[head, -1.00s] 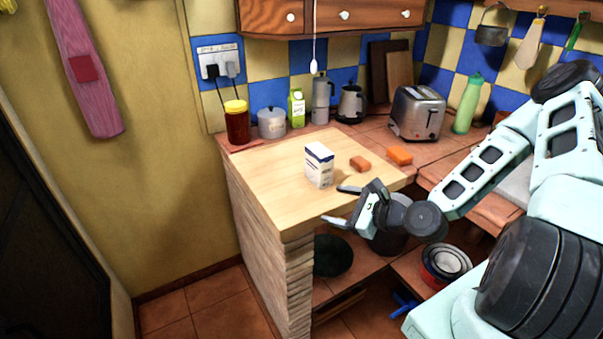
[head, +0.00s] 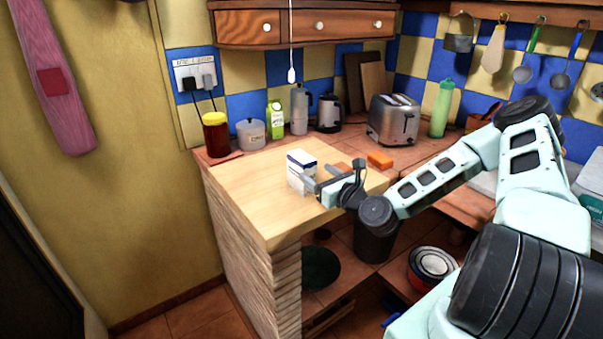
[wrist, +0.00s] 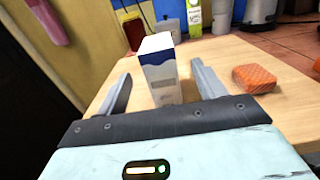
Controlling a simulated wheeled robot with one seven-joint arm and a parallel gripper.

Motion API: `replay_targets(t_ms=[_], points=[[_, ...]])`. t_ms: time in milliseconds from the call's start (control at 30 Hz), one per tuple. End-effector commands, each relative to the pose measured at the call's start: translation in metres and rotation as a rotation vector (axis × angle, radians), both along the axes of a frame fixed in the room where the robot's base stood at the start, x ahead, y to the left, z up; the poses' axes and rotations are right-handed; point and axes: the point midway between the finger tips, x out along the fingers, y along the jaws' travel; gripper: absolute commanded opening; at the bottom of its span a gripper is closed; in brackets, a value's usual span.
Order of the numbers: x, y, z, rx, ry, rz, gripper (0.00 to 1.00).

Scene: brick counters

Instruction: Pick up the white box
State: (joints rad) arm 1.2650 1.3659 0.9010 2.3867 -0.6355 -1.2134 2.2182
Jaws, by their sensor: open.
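The white box (head: 298,170), with a dark blue band near its top, stands upright on the light wooden counter top. In the wrist view the white box (wrist: 160,72) stands ahead of the gripper, roughly in line with the gap between the fingers. My gripper (head: 312,186) is open and low over the counter, at the near right side of the box. In the wrist view the open fingers (wrist: 159,82) point towards the box, one to each side of it. Whether the fingertips reach past its near face is hard to tell.
An orange block (wrist: 254,78) lies right of the box, and another orange block (head: 380,160) lies farther right. The counter's left part is clear.

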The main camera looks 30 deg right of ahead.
Motion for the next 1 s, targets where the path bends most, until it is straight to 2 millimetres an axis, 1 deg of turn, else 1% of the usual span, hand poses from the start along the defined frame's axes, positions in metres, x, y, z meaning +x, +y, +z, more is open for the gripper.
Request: replay_targets(t_ms=[33, 100, 367, 533, 633, 733, 967, 1000], points=[[0.009, 0.001, 0.003, -0.001, -0.002, 0.002, 0.69], [0.019, 0.001, 0.002, 0.000, -0.001, 0.000, 0.69], [0.037, 0.002, 0.002, 0.000, 0.000, 0.001, 0.69], [0.062, 0.004, 0.004, -0.002, 0.000, 0.002, 0.69], [0.074, 0.004, 0.002, -0.001, 0.000, 0.001, 0.69], [0.080, 0.004, 0.001, 0.000, 0.001, -0.001, 0.69], [0.081, 0.004, 0.000, 0.001, 0.001, 0.000, 0.69], [0.081, 0.004, 0.001, 0.001, 0.001, 0.000, 0.58]])
